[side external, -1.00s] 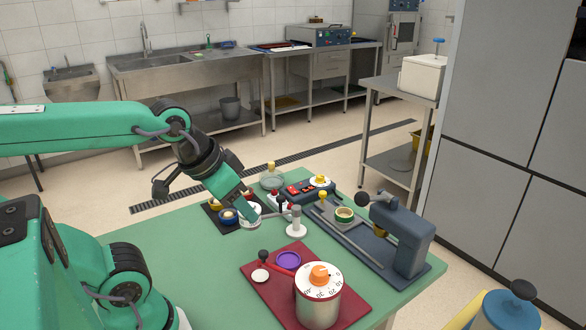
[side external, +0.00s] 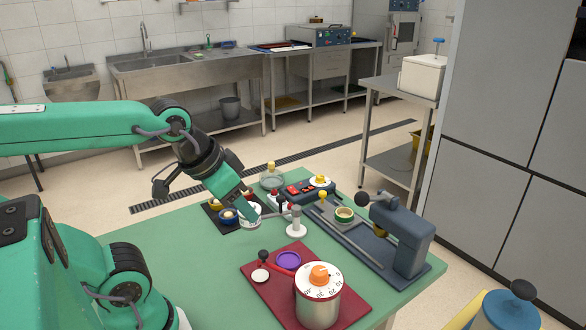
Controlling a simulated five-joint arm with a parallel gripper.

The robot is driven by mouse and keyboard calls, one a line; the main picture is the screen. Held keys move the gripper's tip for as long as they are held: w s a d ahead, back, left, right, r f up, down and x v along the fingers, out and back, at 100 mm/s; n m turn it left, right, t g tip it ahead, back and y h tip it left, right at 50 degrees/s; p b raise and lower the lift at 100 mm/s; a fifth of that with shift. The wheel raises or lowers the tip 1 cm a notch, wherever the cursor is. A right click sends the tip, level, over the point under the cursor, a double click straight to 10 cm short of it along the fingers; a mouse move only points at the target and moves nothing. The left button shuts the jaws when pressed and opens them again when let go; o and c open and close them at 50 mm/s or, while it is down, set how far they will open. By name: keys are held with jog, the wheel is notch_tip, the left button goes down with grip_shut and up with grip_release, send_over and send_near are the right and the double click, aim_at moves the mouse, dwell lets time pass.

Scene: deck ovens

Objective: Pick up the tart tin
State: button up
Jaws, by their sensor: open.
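My gripper (side external: 249,219) points down and to the right over the left part of the green table, its tips at a small round whitish tin (side external: 258,209). The tips partly hide this tin, and I cannot tell whether they touch it. A blue-rimmed round dish (side external: 228,217) sits just left of the tips on a dark mat (side external: 213,208). A shallow purple round dish (side external: 288,260) lies on the red board. I cannot tell for certain which of these is the tart tin. My gripper is open, and nothing is visibly lifted in it.
A red board (side external: 258,285) at the front carries a white timer with an orange knob (side external: 319,275). A white post (side external: 296,224) stands right of my gripper. A dark blue press (side external: 404,235) stands at right. The green table's (side external: 185,250) front left is clear.

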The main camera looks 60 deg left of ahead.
jog(key=shift+o, duration=0.2)
jog(key=o, duration=0.6)
jog(key=w, duration=0.1)
jog(key=m+g, duration=0.4)
jog(key=g, duration=0.2)
send_over(344, 208)
jog(key=s+d, duration=0.2)
notch_tip(344, 208, down, 14)
jog(key=shift+w+f, duration=0.1)
jog(key=shift+f, duration=3.75)
